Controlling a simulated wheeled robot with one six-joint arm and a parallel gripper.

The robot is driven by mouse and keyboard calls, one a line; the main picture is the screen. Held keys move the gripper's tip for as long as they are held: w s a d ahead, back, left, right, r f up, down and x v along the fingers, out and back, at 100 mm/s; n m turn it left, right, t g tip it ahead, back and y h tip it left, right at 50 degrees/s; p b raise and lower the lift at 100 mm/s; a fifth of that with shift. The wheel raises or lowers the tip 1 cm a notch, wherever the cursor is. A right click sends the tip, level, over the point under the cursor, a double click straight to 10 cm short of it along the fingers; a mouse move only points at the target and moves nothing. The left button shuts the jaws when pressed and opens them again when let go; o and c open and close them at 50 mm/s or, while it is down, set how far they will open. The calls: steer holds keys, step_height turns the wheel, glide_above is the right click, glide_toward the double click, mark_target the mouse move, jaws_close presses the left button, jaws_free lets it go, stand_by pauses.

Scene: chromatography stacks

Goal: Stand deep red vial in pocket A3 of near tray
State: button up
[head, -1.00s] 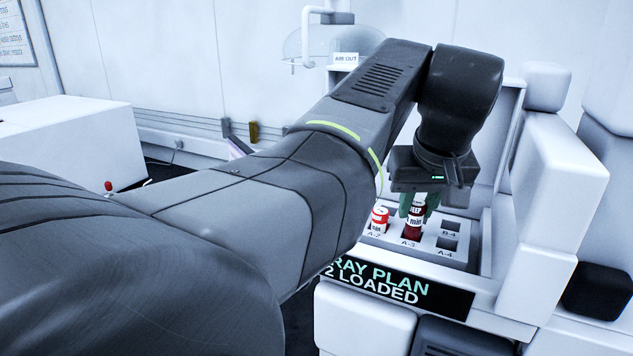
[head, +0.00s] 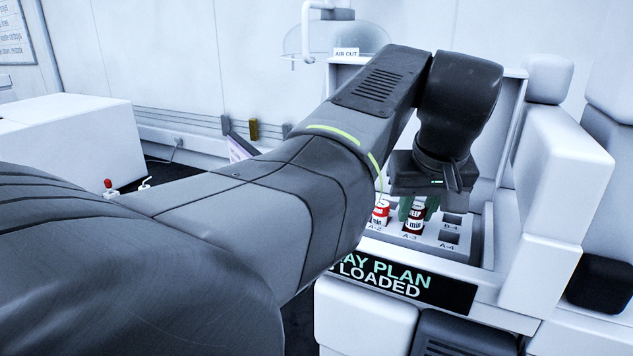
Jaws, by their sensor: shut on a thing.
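The deep red vial (head: 415,219) has a dark label with white lettering and stands upright at pocket A-3 of the near tray (head: 430,244). Its lower part is hidden down in the pocket. My gripper (head: 417,207) points down with green fingers shut on the upper part of the vial. A brighter red vial (head: 381,212) with a white label stands to its left in pocket A-2.
Pockets A-4 (head: 449,238) and B-4 (head: 452,219) look empty. A display panel (head: 405,278) fronts the tray. White cabinet blocks (head: 562,180) rise close on the right. My arm hides the tray's left part.

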steer(key=shift+f, duration=0.3)
steer(key=o, duration=1.1)
steer(key=shift+c, duration=0.2)
steer(key=shift+o, duration=0.3)
steer(key=o, duration=0.3)
steer(key=shift+o, duration=0.2)
steer(key=shift+r+p, duration=3.1)
steer(key=shift+r, duration=0.45)
